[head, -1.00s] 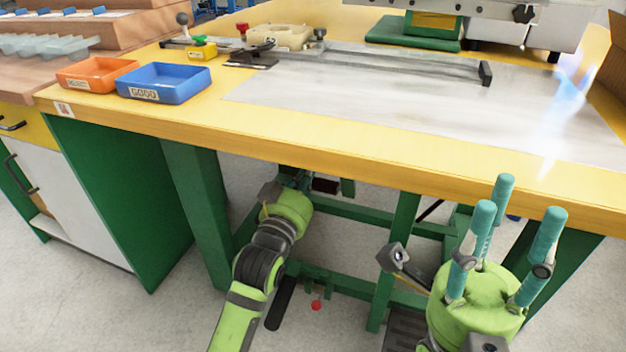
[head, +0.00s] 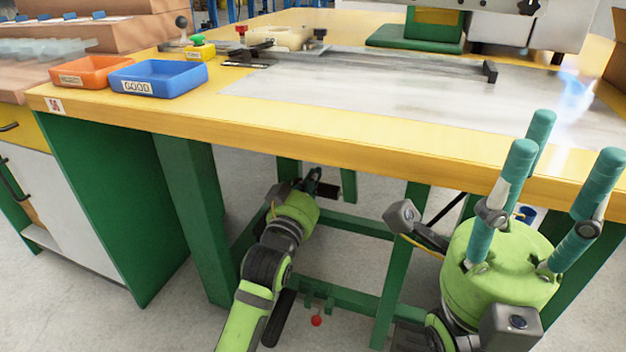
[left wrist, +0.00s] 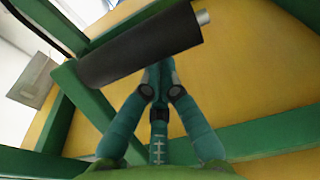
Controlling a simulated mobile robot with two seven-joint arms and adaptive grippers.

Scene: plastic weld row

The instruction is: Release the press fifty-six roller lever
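The roller lever's black roller (left wrist: 140,45) lies across the upper part of the left wrist view, with a pale metal pin at its right end. In the head view a small dark part under the bench (head: 328,189) seems to be the same roller. My left gripper (left wrist: 159,72) has its teal fingers drawn together, their tips at the roller's lower edge and partly hidden by it; I cannot tell whether they touch. In the head view my left gripper (head: 312,180) is under the bench, its fingers dark. My right gripper (head: 560,140) is open and empty, fingers upward, before the bench's front edge.
The yellow bench top (head: 330,140) overhangs my left arm, with green legs and crossbars (head: 345,298) around it. A blue GOOD tray (head: 160,92) and an orange tray (head: 88,78) stand on it. A red knob (head: 316,321) shows low between the legs.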

